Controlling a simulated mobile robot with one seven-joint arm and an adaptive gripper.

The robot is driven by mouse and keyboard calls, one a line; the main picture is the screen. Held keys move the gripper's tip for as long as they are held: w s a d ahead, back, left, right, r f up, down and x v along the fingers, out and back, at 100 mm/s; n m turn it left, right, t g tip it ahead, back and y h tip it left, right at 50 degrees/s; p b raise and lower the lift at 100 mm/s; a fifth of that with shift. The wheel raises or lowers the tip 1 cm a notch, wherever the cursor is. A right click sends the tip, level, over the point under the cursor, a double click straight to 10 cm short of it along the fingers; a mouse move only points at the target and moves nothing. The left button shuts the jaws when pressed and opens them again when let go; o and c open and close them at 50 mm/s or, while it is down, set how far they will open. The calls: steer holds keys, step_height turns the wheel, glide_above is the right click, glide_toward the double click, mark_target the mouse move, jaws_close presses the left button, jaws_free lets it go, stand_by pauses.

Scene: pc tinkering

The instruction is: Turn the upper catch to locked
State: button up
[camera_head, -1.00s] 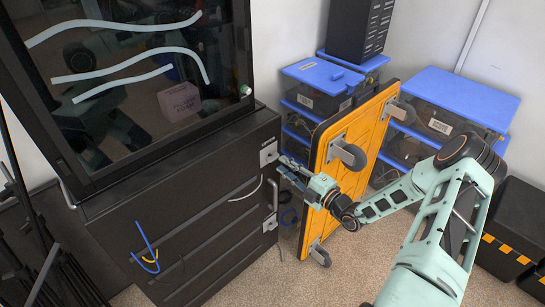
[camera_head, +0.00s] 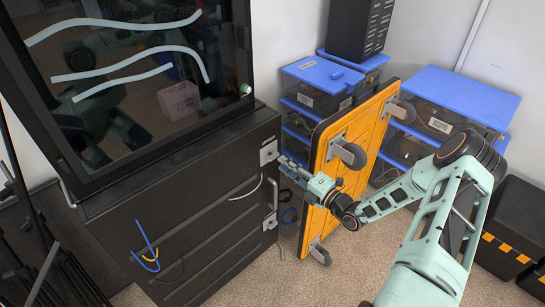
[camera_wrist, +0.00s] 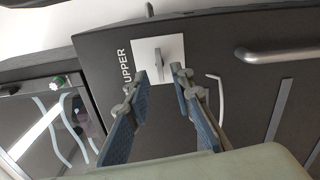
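The upper catch (camera_wrist: 158,52) is a pale square plate with a small upright lever, on the dark cabinet front beside the word UPPER. In the head view the catch (camera_head: 268,152) is at the cabinet's upper right edge. My gripper (camera_wrist: 160,74) is open, its two blue-grey fingers apart with the tips at the lower part of the plate. The lever shows in the gap between the tips; I cannot tell whether either touches it. In the head view my gripper (camera_head: 282,160) reaches the catch from the right, its tips small and partly unclear.
A second catch plate (camera_head: 270,222) sits lower on the same edge, with a bar handle (camera_head: 272,193) between. An orange wheeled platform (camera_head: 350,150) stands upright close behind my wrist. Blue-lidded boxes (camera_head: 322,75) stand behind. Carpet (camera_head: 285,275) is clear in front.

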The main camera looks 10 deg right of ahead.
mark_target(272, 156)
steer(key=shift+x, duration=1.2)
jaws_close()
